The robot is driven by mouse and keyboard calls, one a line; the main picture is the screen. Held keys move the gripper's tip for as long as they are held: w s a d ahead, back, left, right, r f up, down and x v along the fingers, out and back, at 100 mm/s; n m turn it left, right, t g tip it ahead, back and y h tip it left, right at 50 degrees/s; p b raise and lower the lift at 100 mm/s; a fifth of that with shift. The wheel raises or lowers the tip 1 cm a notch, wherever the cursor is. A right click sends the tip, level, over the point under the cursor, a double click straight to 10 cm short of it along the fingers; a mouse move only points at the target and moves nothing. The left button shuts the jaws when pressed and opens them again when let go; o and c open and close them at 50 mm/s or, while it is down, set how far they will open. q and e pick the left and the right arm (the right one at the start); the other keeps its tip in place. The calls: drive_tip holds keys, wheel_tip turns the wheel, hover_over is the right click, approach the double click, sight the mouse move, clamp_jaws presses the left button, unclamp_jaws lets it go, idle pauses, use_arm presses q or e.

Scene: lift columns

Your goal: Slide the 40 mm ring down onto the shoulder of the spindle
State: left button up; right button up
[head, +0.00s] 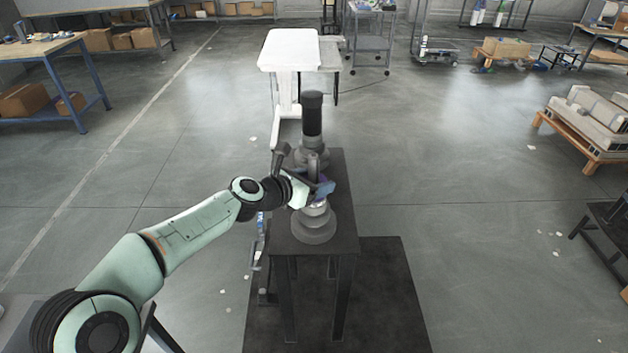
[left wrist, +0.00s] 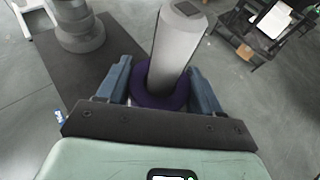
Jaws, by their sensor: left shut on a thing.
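In the left wrist view the blue fingers (left wrist: 160,90) grip the ring (left wrist: 158,101) from both sides. The ring is around the grey post of the spindle (left wrist: 178,45), which passes up through it. Below the gripper, the spindle's wide stepped base (head: 314,228) shows in the head view. The shoulder is partly hidden, and I cannot tell whether the ring touches it. My right gripper is not in view.
A second, black-topped column (head: 312,122) on a grey base stands just behind on the same dark stand (head: 340,215); it also shows in the left wrist view (left wrist: 78,25). A white-topped table (head: 290,48) is farther back.

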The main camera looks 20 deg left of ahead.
use_arm(q)
drive_tip(key=o, duration=1.3)
drive_tip(key=shift+s+a+r, duration=0.1)
drive_tip(key=shift+s+a, duration=0.1)
drive_tip(key=shift+s, duration=0.1)
drive_tip(key=b+v, duration=0.2)
drive_tip(key=v, duration=1)
drive_tip(key=shift+s+r, duration=0.2)
drive_tip(key=shift+s, duration=0.1)
drive_tip(key=shift+a, duration=0.1)
